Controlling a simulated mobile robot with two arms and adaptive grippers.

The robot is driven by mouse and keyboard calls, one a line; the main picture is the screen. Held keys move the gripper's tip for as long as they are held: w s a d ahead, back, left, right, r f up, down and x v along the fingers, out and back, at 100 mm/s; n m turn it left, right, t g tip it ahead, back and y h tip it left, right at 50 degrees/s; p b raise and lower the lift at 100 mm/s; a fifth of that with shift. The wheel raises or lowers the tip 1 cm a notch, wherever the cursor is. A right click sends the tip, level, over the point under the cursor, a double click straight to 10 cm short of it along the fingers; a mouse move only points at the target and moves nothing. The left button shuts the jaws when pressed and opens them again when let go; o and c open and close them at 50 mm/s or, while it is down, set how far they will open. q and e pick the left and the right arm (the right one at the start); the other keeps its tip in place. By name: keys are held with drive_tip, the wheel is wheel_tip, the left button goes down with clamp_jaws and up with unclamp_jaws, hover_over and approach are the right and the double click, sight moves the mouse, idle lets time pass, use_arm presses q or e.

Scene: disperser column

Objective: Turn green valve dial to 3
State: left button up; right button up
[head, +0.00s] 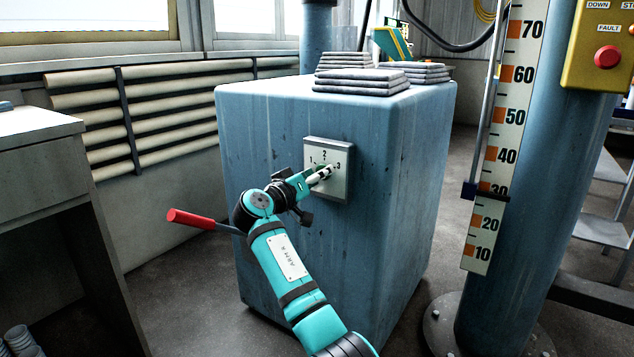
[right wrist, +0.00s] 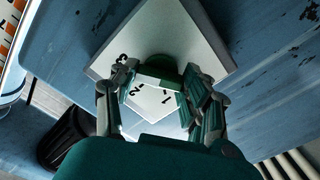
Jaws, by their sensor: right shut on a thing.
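A pale square plate (head: 341,158) marked 1, 2 and 3 is fixed to the front of the blue cabinet (head: 270,140); it also shows in the right wrist view (right wrist: 200,40). The green valve dial (right wrist: 158,66) sits on this plate between my fingers, partly hidden by them. In the head view my right gripper (head: 322,174) covers most of the dial, close to the 3. My right gripper is shut on the dial, with one finger on each side in the right wrist view (right wrist: 155,85). The dial's exact pointing is hidden. My left gripper is out of view.
A red-handled lever (head: 192,218) sticks out left of the cabinet. Stacked grey sacks (head: 361,81) lie on top. A blue column with a numbered scale (head: 507,130) and a yellow box with a red button (head: 607,57) stand at right. A desk (head: 40,140) is at left.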

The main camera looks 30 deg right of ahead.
drive_tip(key=shift+f, duration=0.15)
idle(0.4)
drive_tip(key=o, duration=1.2)
drive_tip(key=shift+c, duration=0.2)
drive_tip(key=shift+a, duration=0.1)
drive_tip(key=v, duration=1.2)
